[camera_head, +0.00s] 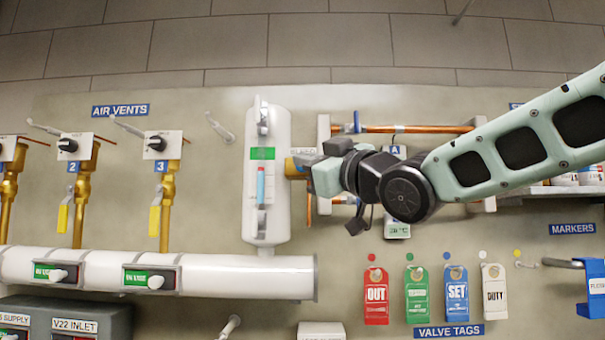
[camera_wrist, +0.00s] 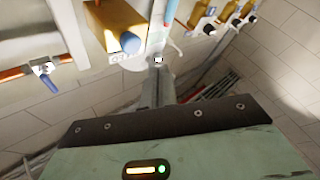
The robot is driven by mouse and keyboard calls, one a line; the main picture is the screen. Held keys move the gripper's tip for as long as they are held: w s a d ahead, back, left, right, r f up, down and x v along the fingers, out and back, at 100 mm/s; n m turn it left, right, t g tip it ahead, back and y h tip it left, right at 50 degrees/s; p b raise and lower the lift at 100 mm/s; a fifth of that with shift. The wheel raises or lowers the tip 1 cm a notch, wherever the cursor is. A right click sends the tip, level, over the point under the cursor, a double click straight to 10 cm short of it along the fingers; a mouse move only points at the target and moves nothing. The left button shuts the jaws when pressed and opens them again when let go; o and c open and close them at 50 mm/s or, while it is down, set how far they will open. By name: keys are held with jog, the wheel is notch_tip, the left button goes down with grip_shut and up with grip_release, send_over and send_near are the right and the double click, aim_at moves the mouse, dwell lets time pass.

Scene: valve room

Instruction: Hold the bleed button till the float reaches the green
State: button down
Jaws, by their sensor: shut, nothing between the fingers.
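The white upright vessel (camera_head: 281,190) carries a sight glass with a green band (camera_head: 262,153) near its top. A light blue column or float (camera_head: 261,184) shows in the glass, its top a little below the green band. The brass bleed block (camera_head: 291,166) sits just right of the vessel, partly hidden by my gripper (camera_head: 300,168). In the wrist view the block (camera_wrist: 112,18) ends in a blue button (camera_wrist: 130,43). My gripper (camera_wrist: 158,62) is shut and empty, its tip beside the button in that view. I cannot tell whether it touches.
A white horizontal pipe (camera_head: 220,279) runs below the vessel. Brass vent valves (camera_head: 166,195) with yellow tags stand to the left. Copper pipework (camera_head: 425,129) lies behind my arm. Several valve tags (camera_head: 417,293) hang at lower right. The panel between vessel and vent 3 is mostly clear.

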jog(key=shift+s+b, duration=0.6)
jog(key=shift+s, duration=0.55)
jog(key=shift+r, duration=0.1)
dwell(2.3)
jog(key=s+p, duration=0.3)
jog(key=p, duration=0.3)
jog(key=shift+s+a, duration=0.1)
jog(key=shift+s, duration=0.3)
jog(key=shift+w, duration=0.1)
jog(key=w+p, duration=0.4)
jog(key=w, duration=0.4)
jog(key=shift+w, duration=0.35)
